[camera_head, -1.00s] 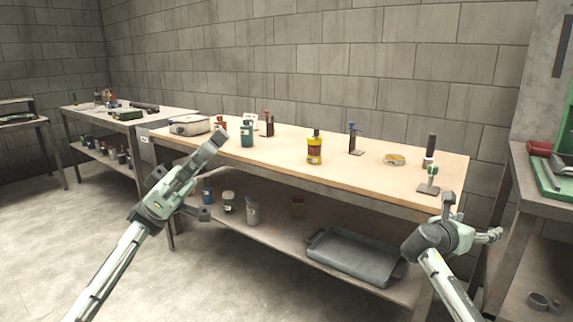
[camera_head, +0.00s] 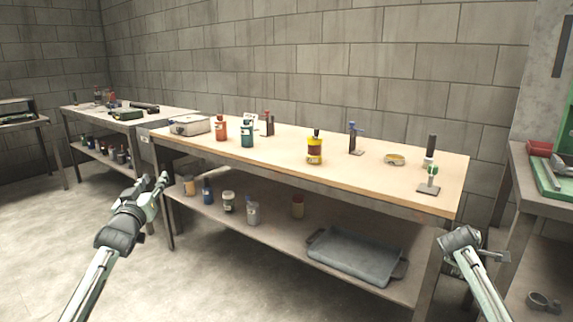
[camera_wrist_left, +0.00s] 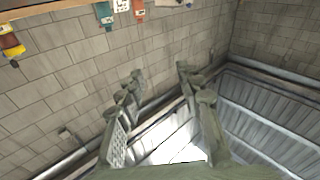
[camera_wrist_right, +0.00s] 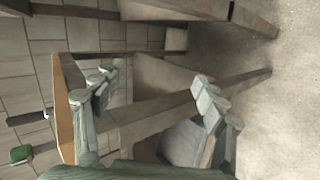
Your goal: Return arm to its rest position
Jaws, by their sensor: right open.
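My left gripper (camera_head: 153,182) is in front of the bench's left end, below the level of its top and clear of it. In the left wrist view its two fingers (camera_wrist_left: 158,85) stand apart with nothing between them. My right gripper (camera_head: 490,256) is low at the bench's right front corner, partly cut off from clear view. In the right wrist view its fingers (camera_wrist_right: 160,88) are spread and empty, with the bench edge and leg behind them.
The wooden bench (camera_head: 280,160) carries a yellow bottle (camera_head: 314,150), an orange bottle (camera_head: 220,130), a teal bottle (camera_head: 247,134) and a grey case (camera_head: 190,125). Its lower shelf holds jars and a grey tray (camera_head: 352,257). A side table (camera_head: 530,195) stands at right. The floor at left is clear.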

